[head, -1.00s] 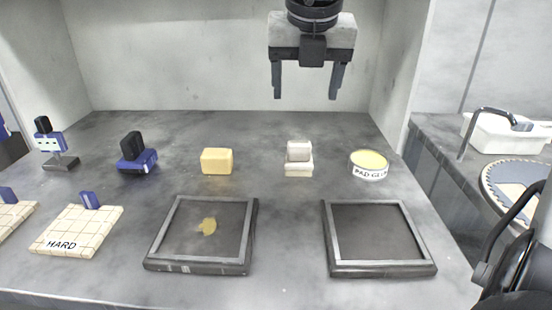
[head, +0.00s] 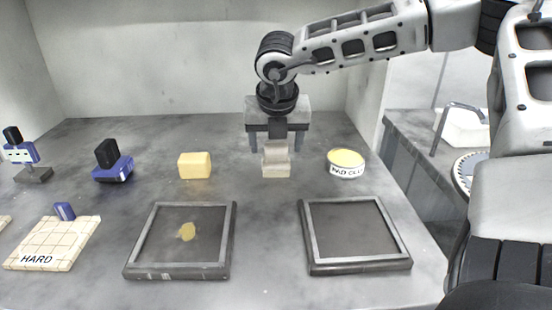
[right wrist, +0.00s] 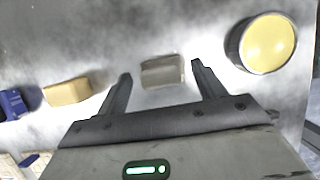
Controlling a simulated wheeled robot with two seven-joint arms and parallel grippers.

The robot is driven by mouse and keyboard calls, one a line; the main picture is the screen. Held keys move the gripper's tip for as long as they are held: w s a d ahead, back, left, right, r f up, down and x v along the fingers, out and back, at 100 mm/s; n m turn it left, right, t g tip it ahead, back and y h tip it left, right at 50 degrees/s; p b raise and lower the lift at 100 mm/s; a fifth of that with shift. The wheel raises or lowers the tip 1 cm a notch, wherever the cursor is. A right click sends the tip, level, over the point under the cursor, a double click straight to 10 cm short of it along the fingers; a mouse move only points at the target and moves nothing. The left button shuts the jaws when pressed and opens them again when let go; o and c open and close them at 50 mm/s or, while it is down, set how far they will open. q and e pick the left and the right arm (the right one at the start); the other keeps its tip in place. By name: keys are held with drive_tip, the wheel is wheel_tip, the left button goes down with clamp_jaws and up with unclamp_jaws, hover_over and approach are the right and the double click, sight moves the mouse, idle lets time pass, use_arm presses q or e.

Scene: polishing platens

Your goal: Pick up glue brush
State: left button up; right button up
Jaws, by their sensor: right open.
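The glue brush appears to be the pale two-part block (head: 276,163), standing on the grey table beside the glue tin (head: 346,163). In the right wrist view the brush (right wrist: 162,71) shows between the fingertips. My right gripper (head: 277,147) is open and empty, pointing down over the brush, with a finger to each side of it. The right wrist view shows the same open fingers (right wrist: 161,74); I see no contact with the brush. My left gripper is not in view.
A yellow block (head: 195,166) and a blue tool with a black handle (head: 112,163) stand to the left. Two framed dark platens (head: 139,240) (head: 309,246) lie in front, the left one with a yellow smear. A tiled HARD pad (head: 48,245) lies front left.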

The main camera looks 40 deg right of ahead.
drive_tip(key=shift+w+d+f, duration=0.15)
drive_tip(key=shift+f, duration=0.4)
drive_tip(key=c, duration=1.1)
drive_tip(key=shift+r, duration=0.1)
